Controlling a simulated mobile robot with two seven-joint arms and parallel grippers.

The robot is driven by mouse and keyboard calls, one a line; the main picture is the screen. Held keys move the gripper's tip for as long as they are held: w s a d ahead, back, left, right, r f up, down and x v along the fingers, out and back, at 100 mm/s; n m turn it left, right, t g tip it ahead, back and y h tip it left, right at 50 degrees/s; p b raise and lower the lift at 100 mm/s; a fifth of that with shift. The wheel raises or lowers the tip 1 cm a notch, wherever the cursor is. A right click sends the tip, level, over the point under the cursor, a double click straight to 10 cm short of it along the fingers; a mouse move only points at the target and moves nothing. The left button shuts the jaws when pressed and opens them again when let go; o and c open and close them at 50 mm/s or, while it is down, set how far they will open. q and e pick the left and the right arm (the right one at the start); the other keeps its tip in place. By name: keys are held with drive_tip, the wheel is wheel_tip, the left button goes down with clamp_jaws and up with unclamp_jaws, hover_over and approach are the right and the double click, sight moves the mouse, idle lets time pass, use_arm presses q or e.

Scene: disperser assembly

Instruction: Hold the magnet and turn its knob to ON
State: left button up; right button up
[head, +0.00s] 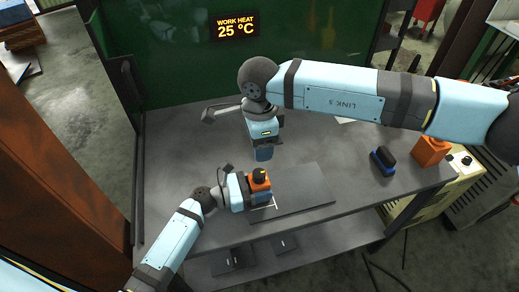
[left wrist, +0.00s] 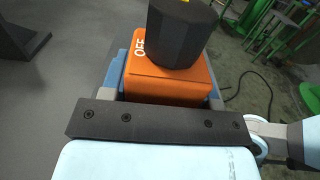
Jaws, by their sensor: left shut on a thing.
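The orange magnet (head: 260,186) stands at the left end of a dark flat plate on the table. Its black knob (head: 259,173) is on top. In the left wrist view the magnet (left wrist: 165,82) fills the middle, with "OFF" printed beside the knob (left wrist: 182,35); a yellow mark shows on the knob's top edge. My left gripper (head: 258,190) is shut on the magnet from the left, its fingers on both sides. My right gripper (head: 264,154) points down just above and behind the magnet, apart from the knob; its finger opening cannot be made out.
The dark plate (head: 305,190) lies on the grey table (head: 170,180). A blue and black block (head: 383,160) and another orange object (head: 432,150) stand at the right. A green panel (head: 180,60) closes the back. Dark pieces lie on the lower shelf (head: 215,262).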

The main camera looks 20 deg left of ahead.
idle(0.3)
use_arm(q)
drive_tip(key=o, duration=1.3)
